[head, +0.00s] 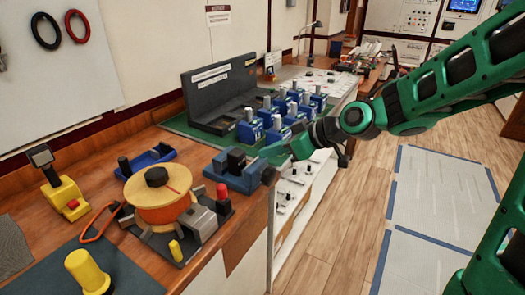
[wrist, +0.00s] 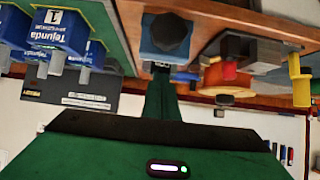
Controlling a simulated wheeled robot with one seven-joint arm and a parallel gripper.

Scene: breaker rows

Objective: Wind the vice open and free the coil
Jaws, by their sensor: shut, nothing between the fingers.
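A blue vice-like block (head: 232,178) stands at the bench's front edge in the head view, with a dark piece (head: 236,159) in its top. A dark round knob (head: 268,175) faces out from its front. In the wrist view the blue block (wrist: 150,50) and its dark faceted knob (wrist: 168,30) appear upside down. My gripper (head: 266,153) is shut and empty, its tip close by the knob; I cannot tell whether they touch. Its green fingers (wrist: 163,98) show in the wrist view. I cannot tell whether the dark piece is the coil.
An orange drum (head: 160,205) with a black top knob sits left of the vice. Grey blocks, a red-topped post (head: 223,199) and a yellow peg (head: 176,250) stand near it. Several blue breakers (head: 279,129) stand behind my gripper.

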